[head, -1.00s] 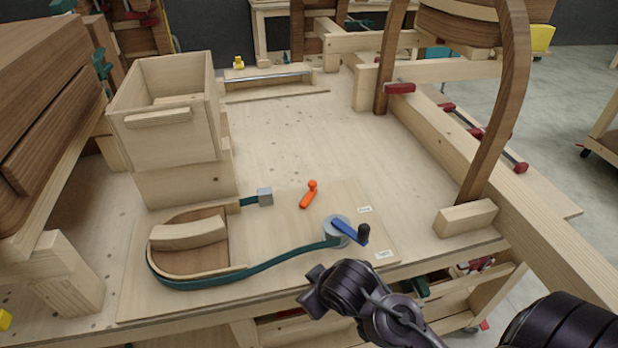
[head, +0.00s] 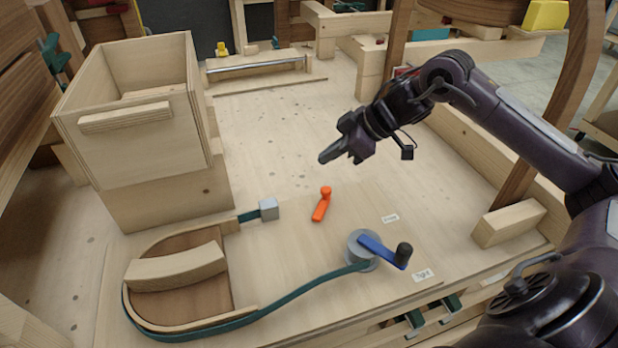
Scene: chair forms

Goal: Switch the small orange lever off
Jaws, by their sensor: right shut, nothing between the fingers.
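The small orange lever (head: 321,205) sits on the wooden board in the middle of the bench. Its round knob end points away from me and its other end points toward me, slightly left. My right gripper (head: 324,159) is shut and empty. It hangs above the bench just beyond the lever in the picture, apart from it, with its fingers pointing left. My left gripper is not in view.
A blue crank with a black knob (head: 403,253) on a grey drum (head: 361,249) stands right of the lever. A green strap (head: 290,306) runs around a curved wooden form (head: 175,267). A grey block (head: 268,209) lies left. A wooden box (head: 140,110) stands at left.

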